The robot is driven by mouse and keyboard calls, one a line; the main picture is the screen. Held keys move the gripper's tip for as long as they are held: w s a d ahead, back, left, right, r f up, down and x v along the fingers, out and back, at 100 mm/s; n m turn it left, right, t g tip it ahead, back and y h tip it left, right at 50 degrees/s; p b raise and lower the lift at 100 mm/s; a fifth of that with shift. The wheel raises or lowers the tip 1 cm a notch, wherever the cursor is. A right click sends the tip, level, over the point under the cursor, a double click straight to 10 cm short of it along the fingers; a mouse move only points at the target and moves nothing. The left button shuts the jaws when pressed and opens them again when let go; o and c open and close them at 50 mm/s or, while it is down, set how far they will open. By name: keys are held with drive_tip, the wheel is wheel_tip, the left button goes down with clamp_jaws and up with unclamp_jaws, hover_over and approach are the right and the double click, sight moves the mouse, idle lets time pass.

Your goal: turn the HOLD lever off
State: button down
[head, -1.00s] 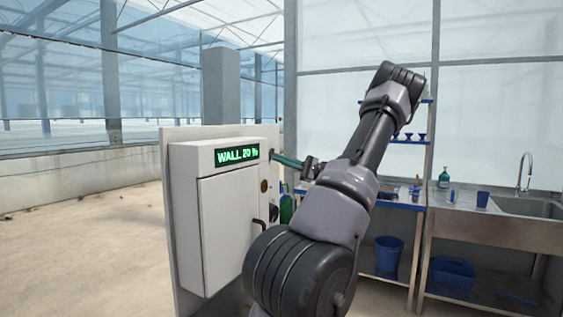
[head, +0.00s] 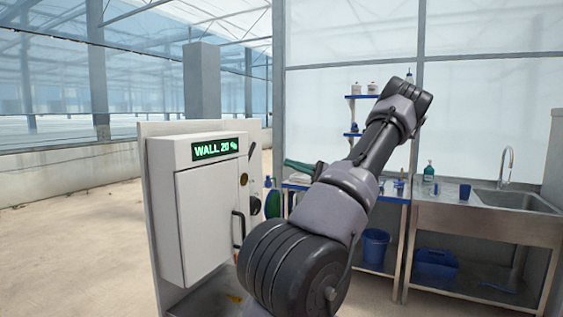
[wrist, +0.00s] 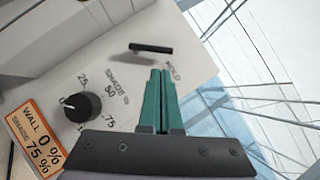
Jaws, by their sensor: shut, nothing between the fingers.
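The HOLD lever (wrist: 150,48) is a black bar on the side of the white control box, lying roughly crosswise near the top of the wrist view. The word HOLD is printed beside it, partly hidden by my fingers. My gripper (wrist: 161,70) has its green fingers together and empty. The tips appear just below the lever in the picture; I cannot tell whether they touch it. In the head view my gripper (head: 287,163) is right of the control box (head: 208,215), with a gap to its edge.
A black dial (wrist: 82,107) with a shade scale sits beside the lever. An orange-edged card (wrist: 38,138) reads WALL 0 %, SHADE 75 %. The box's green display (head: 219,148) reads WALL 20. A bench (head: 345,190) and a sink (head: 515,200) stand to the right.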

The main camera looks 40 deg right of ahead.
drive_tip(key=shift+v, duration=1.5)
